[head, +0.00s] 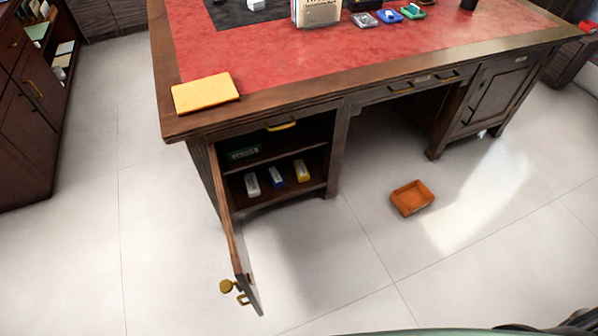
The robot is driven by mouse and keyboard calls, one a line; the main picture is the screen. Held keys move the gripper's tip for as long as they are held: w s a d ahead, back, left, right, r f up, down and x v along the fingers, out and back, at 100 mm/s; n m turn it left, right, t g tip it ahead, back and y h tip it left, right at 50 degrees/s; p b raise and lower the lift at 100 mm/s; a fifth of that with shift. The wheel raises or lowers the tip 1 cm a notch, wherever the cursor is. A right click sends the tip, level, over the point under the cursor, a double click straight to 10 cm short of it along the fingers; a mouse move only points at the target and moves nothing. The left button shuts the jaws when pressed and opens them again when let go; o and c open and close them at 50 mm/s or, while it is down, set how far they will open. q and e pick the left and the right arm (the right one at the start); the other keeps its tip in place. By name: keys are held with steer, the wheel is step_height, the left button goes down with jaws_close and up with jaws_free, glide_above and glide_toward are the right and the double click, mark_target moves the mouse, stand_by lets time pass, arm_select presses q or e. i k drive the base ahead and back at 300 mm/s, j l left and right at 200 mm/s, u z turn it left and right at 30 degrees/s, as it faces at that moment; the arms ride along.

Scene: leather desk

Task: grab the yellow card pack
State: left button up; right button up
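The yellow card pack (302,171) is a small box with a pale label or side. It lies on the lower shelf inside the open left cabinet of the desk, at the right end of a row of three. A blue pack (276,178) is beside it, and a white pack (252,185) is at the left end. Neither of my grippers can be made out in the head view.
The cabinet door (232,232) stands open toward me on the left of the opening. A dark green box (243,153) is on the shelf above. An orange tray (411,198) lies on the floor to the right. A yellow pad (205,92) lies on the desktop. The floor in front is clear.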

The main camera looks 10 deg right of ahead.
mark_target(301, 174)
steer(key=l+u, duration=0.1)
steer(key=u, duration=0.75)
steer(key=l+u, duration=0.75)
steer(key=l, duration=0.15)
steer(key=l+u, duration=0.35)
steer(key=l, duration=0.1)
